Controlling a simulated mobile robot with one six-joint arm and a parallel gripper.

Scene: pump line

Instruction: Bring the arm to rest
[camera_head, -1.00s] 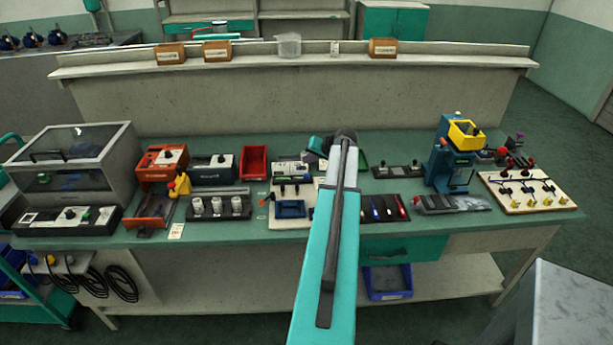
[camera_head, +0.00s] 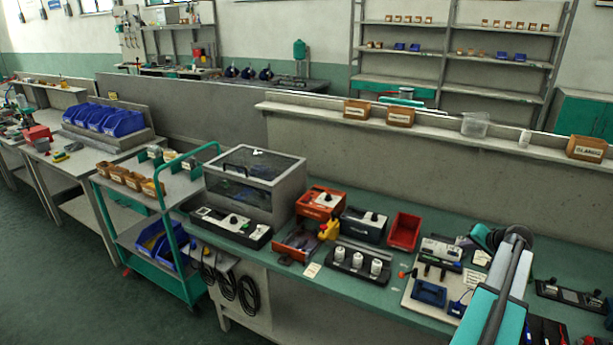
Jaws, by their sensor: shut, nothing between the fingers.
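My arm (camera_head: 497,290) reaches from the lower right up over the right part of the green-topped bench (camera_head: 395,303). Its teal link ends in a dark round joint, with a teal wrist part (camera_head: 483,238) just left of it. The fingers of my gripper do not show; they are hidden behind the arm. I cannot see whether the arm touches anything on the bench. Behind the arm, part of a pale board (camera_head: 408,300) with a blue tray (camera_head: 429,292) is covered.
A clear-lidded box (camera_head: 262,178), a red bin (camera_head: 405,231) and a block with white cylinders (camera_head: 357,263) stand on the bench. A teal trolley (camera_head: 172,222) stands at its left end. A shelf (camera_head: 400,138) runs behind. Floor (camera_head: 95,300) at front left is clear.

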